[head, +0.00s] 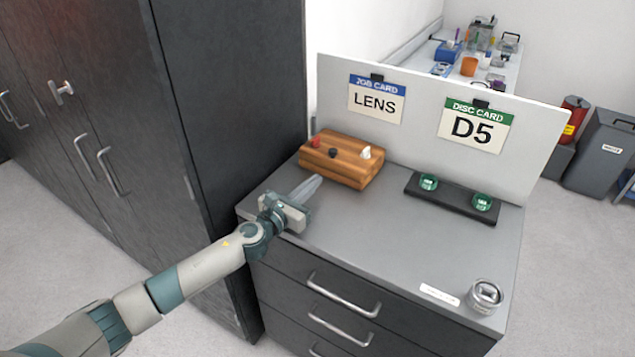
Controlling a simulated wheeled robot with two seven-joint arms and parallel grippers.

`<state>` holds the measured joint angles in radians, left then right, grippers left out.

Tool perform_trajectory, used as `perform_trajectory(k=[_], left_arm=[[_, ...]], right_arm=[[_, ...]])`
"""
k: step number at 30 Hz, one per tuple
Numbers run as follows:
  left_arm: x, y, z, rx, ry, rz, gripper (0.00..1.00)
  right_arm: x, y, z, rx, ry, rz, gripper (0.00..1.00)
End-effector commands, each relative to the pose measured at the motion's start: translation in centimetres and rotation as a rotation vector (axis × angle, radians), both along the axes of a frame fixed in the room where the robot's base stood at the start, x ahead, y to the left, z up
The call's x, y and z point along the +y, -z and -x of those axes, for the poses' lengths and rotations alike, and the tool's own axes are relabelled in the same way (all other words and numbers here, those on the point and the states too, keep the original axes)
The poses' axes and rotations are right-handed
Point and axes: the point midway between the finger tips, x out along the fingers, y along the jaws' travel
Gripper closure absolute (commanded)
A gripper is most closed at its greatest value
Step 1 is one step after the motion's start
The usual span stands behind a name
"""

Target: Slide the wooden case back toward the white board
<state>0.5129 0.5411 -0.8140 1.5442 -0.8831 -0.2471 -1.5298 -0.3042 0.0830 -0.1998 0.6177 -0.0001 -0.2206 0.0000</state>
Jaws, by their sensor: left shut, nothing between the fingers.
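The wooden case (339,163) is a brown striped box at the back left of the grey cabinet top. A red, a black and a white small piece show on its top. The white board (425,83) stands upright along the back edge, behind the case. My left gripper (313,183) is shut and empty, with its fingertips just in front of the case's near left side. I cannot tell whether the fingertips touch the case. My right gripper is not in view.
A black holder (453,199) with two green-topped items stands right of the case. A metal tin (484,296) and a white label (440,294) are at the front right. The middle of the top (370,235) is clear. A tall dark cupboard (240,80) stands close on the left.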

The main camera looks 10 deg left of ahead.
Motion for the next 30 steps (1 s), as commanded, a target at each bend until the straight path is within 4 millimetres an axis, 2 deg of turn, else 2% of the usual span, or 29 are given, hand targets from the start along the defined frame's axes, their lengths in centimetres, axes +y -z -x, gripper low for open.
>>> perform_trajectory(k=[7, 15, 20, 30], left_arm=[[1.3, 0.2, 3.1, 0.001, 0.001, -0.002, 1.0], [2.8, 0.2, 6.5, 0.001, 0.001, 0.0, 1.0], [3.1, 0.1, 7.3, 0.001, 0.0, 0.0, 1.0], [3.1, 0.0, 7.4, 0.001, 0.0, 0.001, 1.0]], right_arm=[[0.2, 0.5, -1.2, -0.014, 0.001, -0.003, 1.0], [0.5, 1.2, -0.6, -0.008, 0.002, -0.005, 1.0], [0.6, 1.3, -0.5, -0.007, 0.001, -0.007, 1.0], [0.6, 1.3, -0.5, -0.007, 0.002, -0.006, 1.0]])
